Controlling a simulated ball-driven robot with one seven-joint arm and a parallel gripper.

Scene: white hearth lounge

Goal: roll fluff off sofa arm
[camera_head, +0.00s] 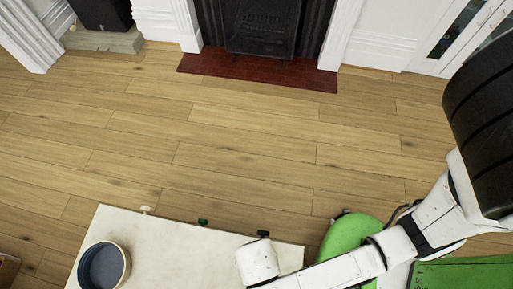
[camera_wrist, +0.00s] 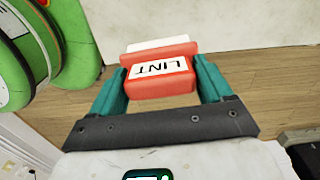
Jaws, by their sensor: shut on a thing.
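In the wrist view my gripper (camera_wrist: 161,75) has its teal fingers closed on the two sides of a red lint roller (camera_wrist: 158,90). A white label on it reads LINT, upside down in the picture, and a white part shows at its far end. It is held above the wooden floor, near the edge of a pale surface. In the head view my arm reaches in from the right, and my gripper and the roller cannot be made out there. I cannot pick out a sofa arm or any fluff in either view.
In the head view a pale flat top (camera_head: 190,250) lies at the bottom, with a dark-lined round pot (camera_head: 104,267) on its left and small knobs along its far edge. Open wooden floor (camera_head: 240,150) stretches to the fireplace (camera_head: 258,28) and its red hearth (camera_head: 255,74).

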